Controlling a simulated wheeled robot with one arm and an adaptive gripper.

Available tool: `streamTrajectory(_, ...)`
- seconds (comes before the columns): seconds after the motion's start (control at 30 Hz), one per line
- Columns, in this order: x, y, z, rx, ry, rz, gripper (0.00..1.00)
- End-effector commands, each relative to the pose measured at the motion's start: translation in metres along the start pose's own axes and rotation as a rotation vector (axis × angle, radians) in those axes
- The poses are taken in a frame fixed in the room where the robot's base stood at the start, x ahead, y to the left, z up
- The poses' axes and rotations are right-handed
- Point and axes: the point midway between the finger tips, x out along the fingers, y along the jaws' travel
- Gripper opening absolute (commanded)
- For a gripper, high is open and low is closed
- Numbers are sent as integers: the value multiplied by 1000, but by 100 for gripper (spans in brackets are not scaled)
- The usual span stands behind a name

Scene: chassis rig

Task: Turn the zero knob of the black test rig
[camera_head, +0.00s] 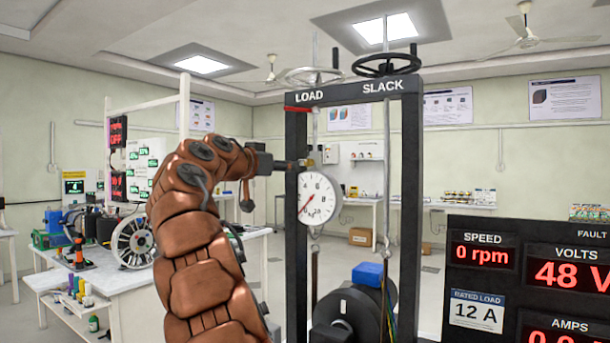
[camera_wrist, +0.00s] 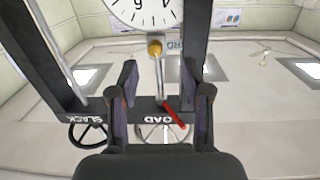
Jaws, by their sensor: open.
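The black test rig (camera_head: 409,180) is an upright frame with LOAD and SLACK on its top bar. A round white dial (camera_head: 320,198) hangs inside it; its edge also shows in the wrist view (camera_wrist: 147,14), which is upside down. A small brass knob (camera_wrist: 154,48) sits at the dial's rim, by a partly hidden label that seems to read ZERO. My gripper (camera_wrist: 159,75) is open, its two dark fingers on either side of the knob's line, with the knob beyond the tips and apparently untouched. In the head view my gripper (camera_head: 290,163) is beside the frame's left post; the knob is not clear there.
Two handwheels, a pale one (camera_head: 314,76) and a black one (camera_head: 387,64), top the rig. A red piece (camera_wrist: 174,115) lies near the LOAD label. A motor (camera_head: 347,318) is below the dial. A display panel (camera_head: 530,280) stands at right, a white bench (camera_head: 150,270) at left.

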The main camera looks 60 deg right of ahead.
Motion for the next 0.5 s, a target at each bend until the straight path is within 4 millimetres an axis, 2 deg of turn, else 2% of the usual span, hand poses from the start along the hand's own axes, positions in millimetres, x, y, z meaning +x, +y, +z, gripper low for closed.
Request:
streamTrajectory(0.33,13,6,-11,62,57,19,48)
streamTrajectory(0.5,29,7,-13,62,56,20,48)
